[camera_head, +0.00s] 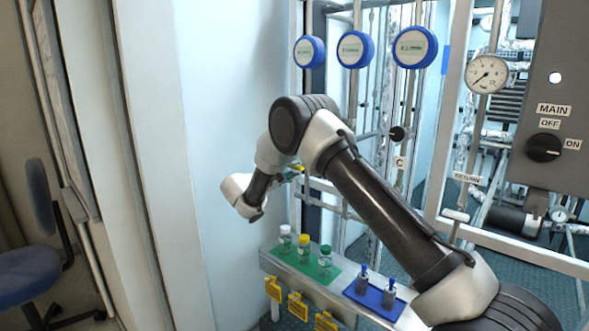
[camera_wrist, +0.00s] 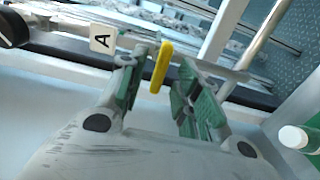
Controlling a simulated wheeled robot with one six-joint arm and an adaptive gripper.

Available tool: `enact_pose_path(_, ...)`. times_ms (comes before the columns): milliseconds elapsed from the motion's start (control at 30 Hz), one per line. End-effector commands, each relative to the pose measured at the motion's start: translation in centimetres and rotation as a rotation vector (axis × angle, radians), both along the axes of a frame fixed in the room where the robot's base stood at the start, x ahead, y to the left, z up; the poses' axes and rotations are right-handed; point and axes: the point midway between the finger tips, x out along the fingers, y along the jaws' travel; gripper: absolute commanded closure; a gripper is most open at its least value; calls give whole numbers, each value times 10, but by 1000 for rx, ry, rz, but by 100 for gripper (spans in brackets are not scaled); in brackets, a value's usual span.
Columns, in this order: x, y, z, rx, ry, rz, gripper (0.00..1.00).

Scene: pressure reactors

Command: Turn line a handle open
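The yellow line A handle (camera_wrist: 161,67) shows in the wrist view, beside a white label "A" (camera_wrist: 103,39). My gripper (camera_wrist: 165,75) is open, with one green-padded finger on each side of the handle. A gap shows on both sides, so the fingers do not look shut on it. The handle stands nearly upright in that picture, tilted slightly. How deep it sits between the fingers I cannot tell. In the head view a bit of yellow (camera_head: 297,168) shows beside my wrist, and my gripper is mostly hidden there.
A bench shelf (camera_head: 262,262) below my wrist holds capped bottles (camera_head: 304,247) on a green mat and small parts on a blue mat (camera_head: 352,292). Yellow tags (camera_head: 297,305) hang at its front. A white-capped bottle (camera_wrist: 293,137) shows at the wrist view's right. A label "C" (camera_head: 400,162) is farther right.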

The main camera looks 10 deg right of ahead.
Motion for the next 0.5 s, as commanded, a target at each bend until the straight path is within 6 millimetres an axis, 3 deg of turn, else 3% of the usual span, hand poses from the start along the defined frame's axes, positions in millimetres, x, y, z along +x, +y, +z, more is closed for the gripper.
enact_pose_path(200, 16, -22, -1, 0, 1, -1, 67)
enact_pose_path(500, 18, -26, -1, 0, 3, 0, 67)
